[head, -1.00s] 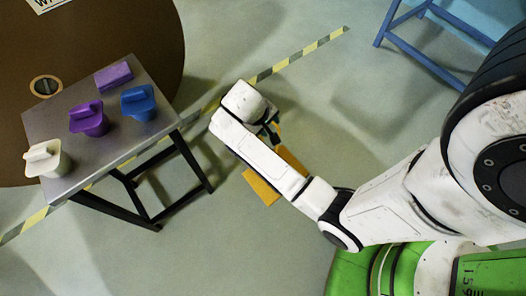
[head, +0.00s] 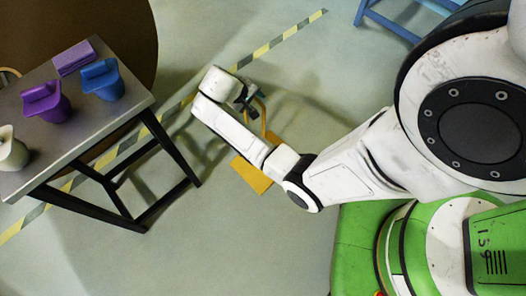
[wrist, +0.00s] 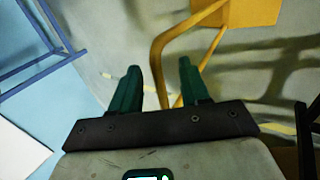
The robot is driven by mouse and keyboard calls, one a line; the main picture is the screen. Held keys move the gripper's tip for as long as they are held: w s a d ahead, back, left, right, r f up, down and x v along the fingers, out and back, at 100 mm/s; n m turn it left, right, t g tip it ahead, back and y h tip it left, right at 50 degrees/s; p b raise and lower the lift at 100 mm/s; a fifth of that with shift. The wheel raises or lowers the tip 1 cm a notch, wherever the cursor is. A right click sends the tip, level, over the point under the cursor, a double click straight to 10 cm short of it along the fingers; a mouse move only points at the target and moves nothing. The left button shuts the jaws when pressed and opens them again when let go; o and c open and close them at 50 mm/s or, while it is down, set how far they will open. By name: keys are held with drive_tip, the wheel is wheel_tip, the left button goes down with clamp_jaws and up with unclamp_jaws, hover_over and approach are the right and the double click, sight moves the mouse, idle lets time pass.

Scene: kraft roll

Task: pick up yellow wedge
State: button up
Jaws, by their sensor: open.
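The yellow wedge (head: 252,175) is on the floor, partly hidden behind my arm in the head view. A thin yellow loop (head: 263,118) rises near my gripper (head: 247,98). In the wrist view the wedge's flat yellow part (wrist: 250,10) is cut off by the top edge. The yellow loop (wrist: 157,68) runs down from beside it and passes between the two green fingers. My gripper (wrist: 160,72) is open, with a gap visible between each finger and the loop. Whether the loop joins the flat part is not clear.
A grey-topped table (head: 92,135) at left carries purple, blue and white items. A brown roll (head: 130,25) is behind it. A blue frame (head: 400,22) stands at upper right. Striped floor tape (head: 270,45) crosses the floor, which is open around the wedge.

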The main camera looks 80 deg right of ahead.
sight(258, 101)
drive_tip(key=b+x, duration=0.2)
drive_tip(key=x, duration=0.3)
drive_tip(key=shift+s+r, duration=0.1)
clamp_jaws()
idle(1.2)
drive_tip(key=shift+r, duration=0.15)
